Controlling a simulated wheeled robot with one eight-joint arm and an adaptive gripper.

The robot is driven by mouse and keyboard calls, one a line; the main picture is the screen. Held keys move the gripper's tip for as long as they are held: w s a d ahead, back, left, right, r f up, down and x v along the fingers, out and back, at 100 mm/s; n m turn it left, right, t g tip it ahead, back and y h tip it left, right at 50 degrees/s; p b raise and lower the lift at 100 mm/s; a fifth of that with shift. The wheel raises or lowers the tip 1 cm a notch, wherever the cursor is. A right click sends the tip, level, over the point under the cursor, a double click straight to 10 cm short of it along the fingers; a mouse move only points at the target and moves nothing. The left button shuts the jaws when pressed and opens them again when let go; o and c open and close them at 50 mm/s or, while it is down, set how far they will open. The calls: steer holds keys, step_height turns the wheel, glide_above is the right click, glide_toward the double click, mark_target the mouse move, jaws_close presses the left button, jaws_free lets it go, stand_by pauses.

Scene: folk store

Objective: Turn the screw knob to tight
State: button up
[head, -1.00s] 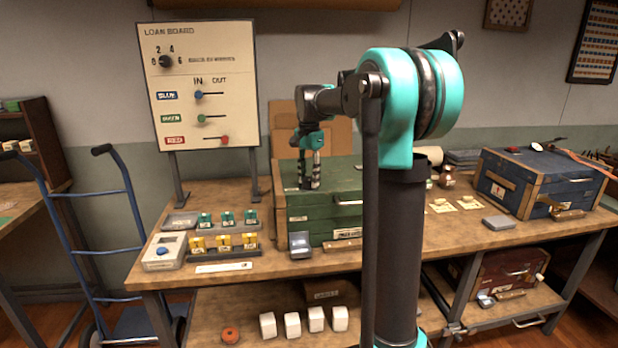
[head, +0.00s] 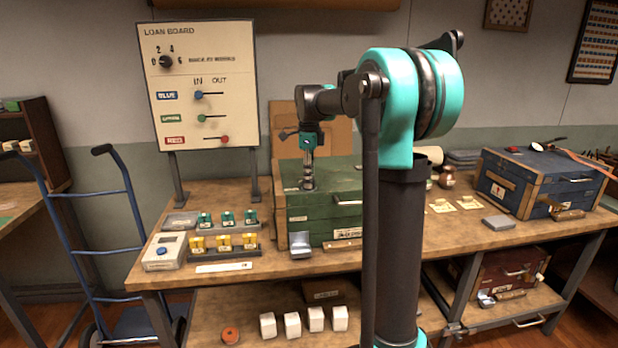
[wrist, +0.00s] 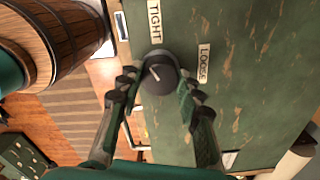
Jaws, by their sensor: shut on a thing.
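The screw knob (wrist: 159,73) is dark and round, with a pale pointer mark on its top, on the lid of the green chest (head: 350,205). In the wrist view, the TIGHT label (wrist: 156,20) lies above the knob and the LOOSE label (wrist: 203,64) to its right. The mark seems to point up and left, but its exact direction is hard to tell. My gripper (wrist: 157,82) has a finger on each side of the knob and is shut on it. In the head view, my gripper (head: 309,186) reaches down to the lid and hides the knob.
The loan board (head: 205,120) stands behind and left of the chest. Racks of yellow and green blocks (head: 222,242) sit left of the chest on the workbench (head: 270,275). A blue chest (head: 540,185) stands at the right. A wooden barrel (wrist: 60,40) shows in the wrist view.

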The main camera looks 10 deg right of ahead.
steer(key=m, duration=0.5)
steer(key=shift+m, duration=0.4)
stand_by(0.3)
steer(key=o, duration=1.2)
steer(key=shift+c, duration=0.2)
step_height(320, 180, up, 12)
